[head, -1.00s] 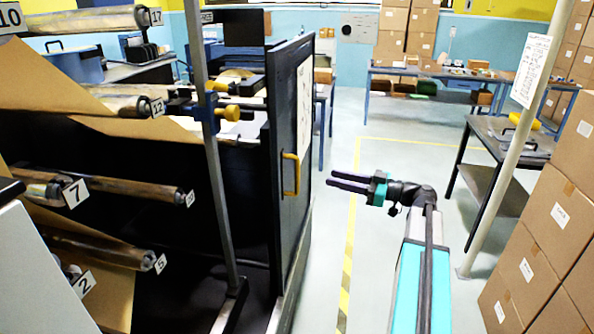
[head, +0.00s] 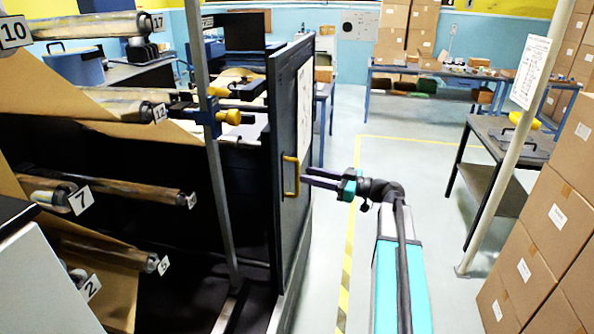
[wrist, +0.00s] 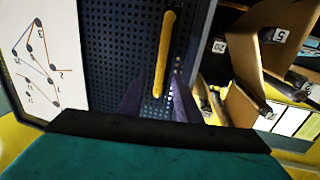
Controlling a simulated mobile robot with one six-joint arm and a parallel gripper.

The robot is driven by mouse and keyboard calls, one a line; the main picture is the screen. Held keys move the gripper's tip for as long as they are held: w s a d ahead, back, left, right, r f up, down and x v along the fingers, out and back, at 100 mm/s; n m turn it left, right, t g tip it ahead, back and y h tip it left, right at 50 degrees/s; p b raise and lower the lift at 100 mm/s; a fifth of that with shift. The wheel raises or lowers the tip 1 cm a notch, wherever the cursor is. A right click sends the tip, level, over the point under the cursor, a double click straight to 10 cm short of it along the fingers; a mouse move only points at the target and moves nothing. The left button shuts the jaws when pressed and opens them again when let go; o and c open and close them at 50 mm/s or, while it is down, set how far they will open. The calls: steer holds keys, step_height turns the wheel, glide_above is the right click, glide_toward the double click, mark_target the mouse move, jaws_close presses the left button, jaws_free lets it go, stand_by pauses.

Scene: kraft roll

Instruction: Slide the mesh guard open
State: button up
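The mesh guard (head: 308,215) is a dark upright panel at the machine's side, left of my arm. It carries a vertical yellow bar handle (head: 291,176). In the wrist view the guard (wrist: 115,50) shows a perforated dark surface, and the yellow handle (wrist: 165,55) runs lengthwise ahead of my fingers. My gripper (head: 306,178) is level with the handle, its fingertips close to it. In the wrist view my gripper (wrist: 158,97) is open, with the handle's near end lying between the two purple fingers. I cannot tell whether they touch it.
Paper rollers (head: 140,192) with number tags fill the machine at left. A white chart (wrist: 45,55) is fixed on the guard. A pole (head: 505,150), a dark side table (head: 482,135) and stacked cartons (head: 540,225) stand at right. The floor between has free room.

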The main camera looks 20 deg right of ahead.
mark_target(297, 192)
steer(key=shift+p+x, duration=0.65)
steer(key=shift+x, duration=2)
steer(key=shift+c, duration=0.3)
jaws_close()
